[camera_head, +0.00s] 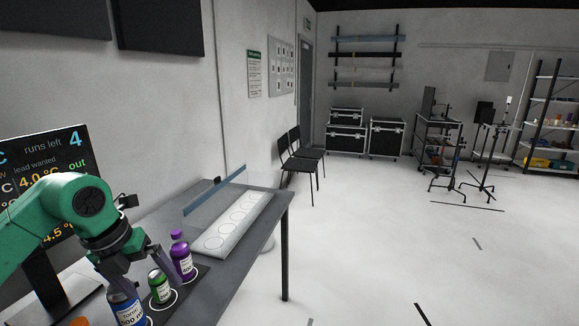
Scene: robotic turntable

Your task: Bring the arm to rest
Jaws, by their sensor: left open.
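My left arm, green with a dark wrist, comes in from the left. Its left gripper (140,272) is open and points down over the near part of the table (274,215). A blue-labelled bottle (125,309), a green bottle (159,288) and a purple bottle (182,260) stand in a row around and below the fingers. I see nothing held between the fingers, but whether they touch a bottle cannot be told. My right gripper is not in view.
A white strip with several circles (212,243) lies farther along the table, with a low clear panel and blue bar (214,190) behind it. A monitor (75,150) stands at the left. Chairs (302,160) stand beyond the table.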

